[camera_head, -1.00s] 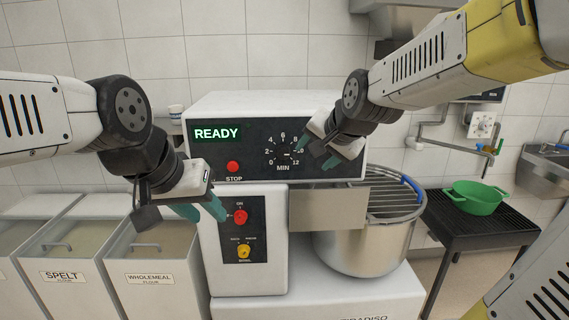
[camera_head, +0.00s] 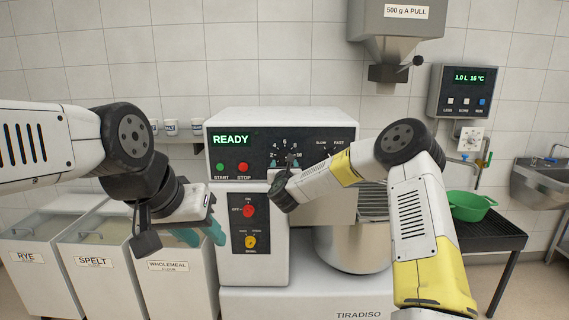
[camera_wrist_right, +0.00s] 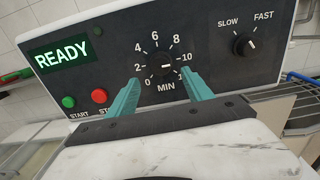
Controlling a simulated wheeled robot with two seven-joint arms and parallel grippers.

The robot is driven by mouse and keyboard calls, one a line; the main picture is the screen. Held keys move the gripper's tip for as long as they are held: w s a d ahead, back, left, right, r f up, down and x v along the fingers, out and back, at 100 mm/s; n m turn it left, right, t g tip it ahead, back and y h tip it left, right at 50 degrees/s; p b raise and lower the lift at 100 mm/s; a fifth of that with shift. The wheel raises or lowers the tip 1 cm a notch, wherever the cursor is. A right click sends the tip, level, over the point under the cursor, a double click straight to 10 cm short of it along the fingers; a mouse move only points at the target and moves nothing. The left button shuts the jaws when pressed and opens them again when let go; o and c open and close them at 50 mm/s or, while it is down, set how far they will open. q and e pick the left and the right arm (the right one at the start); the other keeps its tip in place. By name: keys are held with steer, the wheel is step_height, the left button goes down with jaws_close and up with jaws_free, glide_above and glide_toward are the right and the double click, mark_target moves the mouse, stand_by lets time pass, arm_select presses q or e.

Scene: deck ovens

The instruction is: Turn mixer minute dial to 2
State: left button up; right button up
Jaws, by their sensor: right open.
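The mixer's minute dial is a round black knob on the dark control panel, ringed by white numbers from 0 to 12. It shows clearly in the right wrist view (camera_wrist_right: 160,62), and its white mark points to the right, toward the 10–12 side. My right gripper (camera_wrist_right: 162,84) is open, with its teal fingers below the dial, one on each side, apart from the knob as far as I can tell. In the head view the right gripper (camera_head: 285,163) partly covers the dial. My left gripper (camera_head: 207,238) is open and empty, left of the mixer's lower panel.
The display (camera_head: 231,140) reads READY. Green START (camera_head: 220,167) and red STOP (camera_head: 243,167) buttons lie left of the dial; a SLOW/FAST knob (camera_wrist_right: 243,44) lies right. Below are a red switch (camera_head: 248,211) and a yellow knob (camera_head: 250,241). Flour bins (camera_head: 95,262) stand at left.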

mark_target(285, 158)
steer(key=w, duration=0.7)
steer(key=shift+w+f, duration=0.1)
steer(key=shift+w, duration=0.3)
jaws_close()
